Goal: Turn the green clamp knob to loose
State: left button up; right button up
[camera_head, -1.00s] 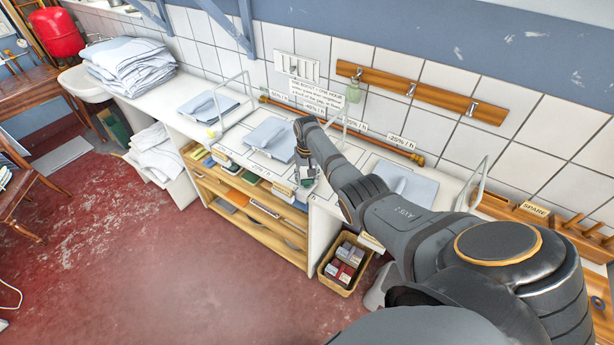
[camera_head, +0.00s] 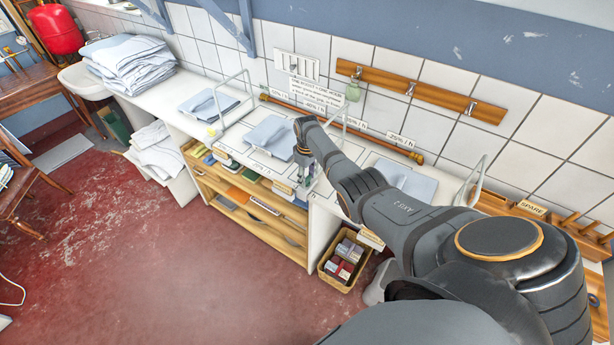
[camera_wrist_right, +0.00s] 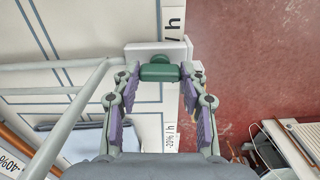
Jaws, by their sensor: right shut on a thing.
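The green clamp knob (camera_wrist_right: 160,73) shows in the right wrist view as a short green bar on a pale block (camera_wrist_right: 140,52) at the counter's edge. My right gripper (camera_wrist_right: 160,78) has its two purple-padded fingers on either side of the knob, shut on it. In the head view my right gripper (camera_head: 304,176) points down at the front edge of the white counter (camera_head: 330,203); the knob is too small and covered there to make out clearly. My left gripper is not in view.
A pale tubular frame (camera_wrist_right: 62,125) stands left of the gripper in the wrist view. Folded cloths (camera_head: 270,136) lie on the counter. Below are open shelves (camera_head: 245,205) and a box of small cartons (camera_head: 345,262). The red floor in front is clear.

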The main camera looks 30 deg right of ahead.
aim_at(307, 178)
jog(key=shift+w+n, duration=0.1)
jog(key=shift+n, duration=0.3)
jog(key=o, duration=1.1)
jog(key=shift+o, duration=0.2)
notch_tip(307, 178, up, 12)
